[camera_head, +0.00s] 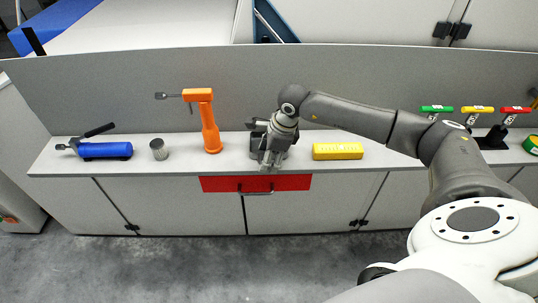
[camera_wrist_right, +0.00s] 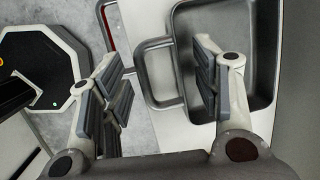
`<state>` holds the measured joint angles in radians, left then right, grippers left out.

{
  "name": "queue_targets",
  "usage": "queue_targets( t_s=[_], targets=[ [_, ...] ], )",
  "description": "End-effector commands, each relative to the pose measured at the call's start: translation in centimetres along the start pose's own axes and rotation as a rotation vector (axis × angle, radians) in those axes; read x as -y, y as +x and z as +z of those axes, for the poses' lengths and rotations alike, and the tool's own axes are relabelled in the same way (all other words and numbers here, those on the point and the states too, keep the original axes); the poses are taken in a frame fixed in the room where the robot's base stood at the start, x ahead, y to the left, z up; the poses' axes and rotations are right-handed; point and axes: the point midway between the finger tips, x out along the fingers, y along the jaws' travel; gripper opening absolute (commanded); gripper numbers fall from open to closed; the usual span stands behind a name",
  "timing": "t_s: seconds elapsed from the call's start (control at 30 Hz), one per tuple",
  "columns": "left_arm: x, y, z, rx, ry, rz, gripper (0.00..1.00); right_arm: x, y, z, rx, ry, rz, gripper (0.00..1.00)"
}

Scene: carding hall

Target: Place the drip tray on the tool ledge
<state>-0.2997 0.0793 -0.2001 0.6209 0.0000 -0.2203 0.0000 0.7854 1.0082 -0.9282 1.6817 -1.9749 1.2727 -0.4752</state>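The drip tray (camera_wrist_right: 262,50) is a dark grey, shallow pan with rounded corners and a loop handle (camera_wrist_right: 160,75) on one side. It lies on the white ledge (camera_head: 218,160). In the head view it is mostly hidden under my right gripper (camera_head: 268,158), which points down over it. In the right wrist view the two fingers of my right gripper (camera_wrist_right: 162,88) are spread wide, with the tray's handle between them and one finger overlapping the tray's near wall. I cannot tell whether they touch. My left gripper is in neither view.
A blue torch (camera_head: 105,150), a metal cup (camera_head: 159,149) and an orange tool (camera_head: 209,130) stand left of the tray. A yellow block (camera_head: 338,151) lies to its right. A red drawer (camera_head: 225,184) is below. Green, yellow and red-handled tools (camera_head: 478,109) are far right.

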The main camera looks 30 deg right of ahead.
Motion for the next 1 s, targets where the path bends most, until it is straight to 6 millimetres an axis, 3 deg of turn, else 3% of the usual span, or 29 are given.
queue_targets(
  t_s=[0.33,0.8,1.0],
  targets=[
    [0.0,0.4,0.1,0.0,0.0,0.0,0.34,0.1,-1.1,0.1,0.002,0.001,-0.002,0.57],
    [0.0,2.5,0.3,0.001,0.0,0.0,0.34,0.1,-10.2,0.0,0.003,0.0,-0.004,0.57],
    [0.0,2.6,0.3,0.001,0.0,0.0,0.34,0.0,-11.9,0.1,0.001,-0.001,-0.001,0.57]
  ],
)
